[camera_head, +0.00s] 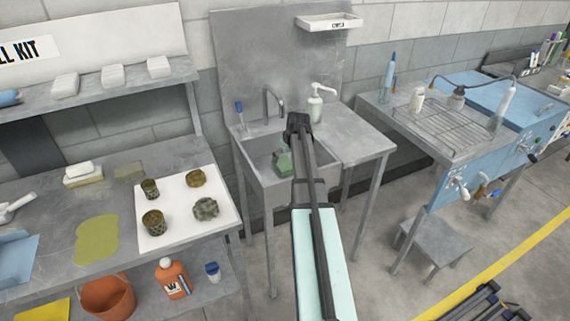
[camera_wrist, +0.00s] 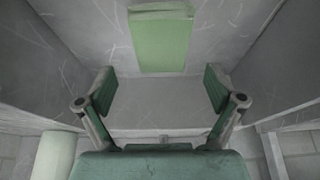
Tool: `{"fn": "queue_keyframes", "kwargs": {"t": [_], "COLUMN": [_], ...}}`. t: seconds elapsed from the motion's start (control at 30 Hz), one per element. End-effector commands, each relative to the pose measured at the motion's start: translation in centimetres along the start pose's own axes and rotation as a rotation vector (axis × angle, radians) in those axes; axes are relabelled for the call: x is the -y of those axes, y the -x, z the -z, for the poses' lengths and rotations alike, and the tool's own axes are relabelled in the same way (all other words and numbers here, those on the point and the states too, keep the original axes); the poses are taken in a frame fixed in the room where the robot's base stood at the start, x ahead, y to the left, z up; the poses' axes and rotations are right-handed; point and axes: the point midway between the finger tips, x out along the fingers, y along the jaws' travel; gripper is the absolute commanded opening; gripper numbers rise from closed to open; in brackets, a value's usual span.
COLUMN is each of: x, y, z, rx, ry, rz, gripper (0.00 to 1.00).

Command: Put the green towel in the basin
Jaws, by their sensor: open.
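The green towel (camera_wrist: 162,42) is a pale green, folded rectangle. In the wrist view it lies flat on the grey floor of the basin, beyond the fingertips and midway between them. My gripper (camera_wrist: 160,88) is open, its two green-padded fingers spread wide, with nothing between them. It points down into the basin, apart from the towel. In the head view the grey metal basin (camera_head: 250,160) is at the centre, partly covered by my arm. A green shape (camera_head: 284,163) shows inside it beside my arm; I cannot tell there which part is gripper and which is towel.
A tap (camera_head: 270,102) stands behind the basin, with a pale soap bottle (camera_head: 316,105) at its right. A blue workbench with a wire rack (camera_head: 450,125) is on the right.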

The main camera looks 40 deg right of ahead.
Motion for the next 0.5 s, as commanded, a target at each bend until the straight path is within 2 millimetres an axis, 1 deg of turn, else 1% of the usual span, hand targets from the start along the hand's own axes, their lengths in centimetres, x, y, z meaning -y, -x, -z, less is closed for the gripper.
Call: {"fn": "queue_keyframes", "kwargs": {"t": [0.03, 0.2, 0.33, 0.5], "x": [0.0, 0.0, 0.0, 0.0], "y": [1.0, 3.7, 5.1, 5.8], "z": [-0.1, -0.1, 0.0, 0.0], "rx": [-0.003, -0.002, -0.001, 0.001], "ry": [0.0, 0.0, 0.0, 0.0], "rz": [-0.001, -0.001, 0.0, 0.001], "gripper": [0.93, 0.93, 0.93, 0.93]}}
